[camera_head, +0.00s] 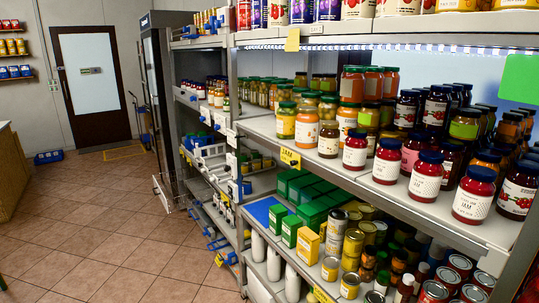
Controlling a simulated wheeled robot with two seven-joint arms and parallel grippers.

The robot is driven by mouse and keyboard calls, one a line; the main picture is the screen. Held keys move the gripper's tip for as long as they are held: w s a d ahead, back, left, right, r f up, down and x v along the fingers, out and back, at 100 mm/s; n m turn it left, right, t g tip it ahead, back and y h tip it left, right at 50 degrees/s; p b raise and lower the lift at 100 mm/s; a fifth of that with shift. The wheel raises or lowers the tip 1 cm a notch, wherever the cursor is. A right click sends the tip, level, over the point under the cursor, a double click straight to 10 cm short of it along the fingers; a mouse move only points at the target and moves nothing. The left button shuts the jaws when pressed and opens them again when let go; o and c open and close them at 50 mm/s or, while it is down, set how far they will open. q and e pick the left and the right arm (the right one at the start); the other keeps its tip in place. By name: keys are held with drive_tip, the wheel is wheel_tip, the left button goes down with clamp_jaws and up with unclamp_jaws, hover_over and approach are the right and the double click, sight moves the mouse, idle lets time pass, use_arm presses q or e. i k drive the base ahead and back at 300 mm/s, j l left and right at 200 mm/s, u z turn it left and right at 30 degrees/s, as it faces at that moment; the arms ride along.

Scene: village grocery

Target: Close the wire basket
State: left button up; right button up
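I cannot single out the wire basket for certain. A pale, thin-framed piece (163,192) juts out low at the foot of the dark upright cabinet, and I cannot tell whether it is a basket or a door edge. White and blue basket-like fronts (208,150) show on the middle shelf of the far shelving bay. Whether any of these is open or shut is too small to tell. Neither of my grippers is in view.
Shelving (425,212) packed with jars and tins fills the right side. A dark upright cabinet (157,90) stands beyond it. The tiled floor (95,235) is largely clear. A blue crate (48,157) lies near the door (92,85). A counter (12,170) stands at the left edge.

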sight(183, 187)
drive_tip(key=u, duration=0.95)
drive_tip(key=i+j+z, duration=0.15)
drive_tip(key=i, duration=0.3)
drive_tip(key=i+j+z, duration=0.1)
drive_tip(key=i, duration=0.4)
drive_tip(key=i+j+z, duration=0.15)
drive_tip(key=i+j, duration=0.15)
drive_tip(key=i, duration=0.15)
